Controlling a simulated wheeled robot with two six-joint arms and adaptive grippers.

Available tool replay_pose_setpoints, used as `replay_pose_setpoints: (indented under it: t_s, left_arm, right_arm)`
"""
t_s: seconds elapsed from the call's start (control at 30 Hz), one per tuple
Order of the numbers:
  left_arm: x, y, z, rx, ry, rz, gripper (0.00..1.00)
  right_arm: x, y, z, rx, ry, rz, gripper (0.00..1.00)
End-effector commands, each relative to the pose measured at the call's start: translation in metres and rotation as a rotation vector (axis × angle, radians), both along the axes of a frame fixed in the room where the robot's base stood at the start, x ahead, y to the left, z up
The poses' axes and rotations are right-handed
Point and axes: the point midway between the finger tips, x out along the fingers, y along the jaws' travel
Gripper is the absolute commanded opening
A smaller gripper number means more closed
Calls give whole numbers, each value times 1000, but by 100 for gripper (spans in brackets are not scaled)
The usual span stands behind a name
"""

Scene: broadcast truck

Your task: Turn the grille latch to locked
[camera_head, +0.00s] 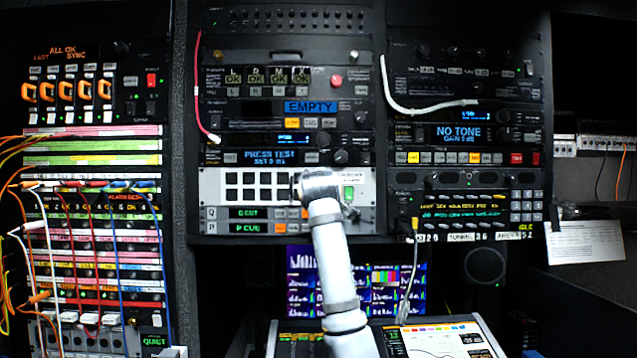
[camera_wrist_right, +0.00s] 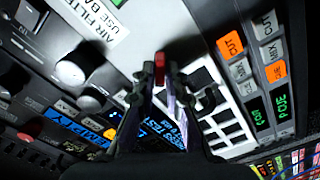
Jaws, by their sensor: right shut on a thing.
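The grille is a light grey panel with rows of dark square openings (camera_head: 248,187) in the middle rack of the head view. It also shows tilted in the right wrist view (camera_wrist_right: 228,122). My right gripper (camera_wrist_right: 160,80) is shut at the panel, with a small red-ended piece (camera_wrist_right: 160,62) between its fingertips, which looks like the grille latch. Most of the latch is hidden by the fingers, so I cannot tell which way it is turned. In the head view my right arm rises from below, and its wrist covers the fingertips and latch. My left gripper is not in view.
A green marking (camera_head: 349,192) sits right of my wrist. Knobs and a PRESS TEST display (camera_head: 268,155) are just above the grille; green-lit Q and P rows (camera_head: 248,226) are below. Patch cables (camera_head: 70,230) hang at the left. A lit console (camera_head: 450,340) stands below right.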

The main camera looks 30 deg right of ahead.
Motion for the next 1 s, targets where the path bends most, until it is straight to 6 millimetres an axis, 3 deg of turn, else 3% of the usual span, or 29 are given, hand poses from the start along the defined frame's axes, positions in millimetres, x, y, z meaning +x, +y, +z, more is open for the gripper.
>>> replay_pose_setpoints:
  t_s: [0.5,1.0]
  left_arm:
    - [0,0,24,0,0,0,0]
    - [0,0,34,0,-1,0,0]
  right_arm:
    - [2,3,-3,-389,241,3,0]
    - [2,3,-8,-575,357,4,0]
